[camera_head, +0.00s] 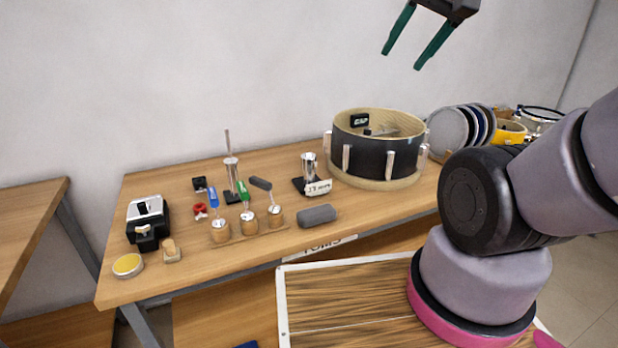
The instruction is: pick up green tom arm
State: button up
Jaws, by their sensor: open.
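The green tom arm (243,190) stands on the wooden workbench in the left half of the view. Its green upper end leans slightly left and its silver lower part sits at a wooden holder. A blue-ended arm (213,197) is to its left and a grey-ended arm (261,184) to its right, all in one row. My gripper (403,60) is at the top of the view, high and well to the right of the green tom arm. Its two dark green fingers are apart with nothing between them.
A black drum shell (376,150) stands on the bench at the right. Silver metal posts (231,178) (309,168) stand behind and right of the row. A grey roll (316,216) lies right of the holder. A black device (148,223) is at the left.

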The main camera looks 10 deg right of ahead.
aim_at(247, 215)
jog(key=j+z, duration=0.15)
jog(key=j, duration=0.2)
jog(key=k+j+z, duration=0.15)
jog(key=j, duration=0.2)
jog(key=k+j+z, duration=0.15)
jog(key=j, duration=0.2)
jog(key=j+z, duration=0.15)
jog(key=j, duration=0.2)
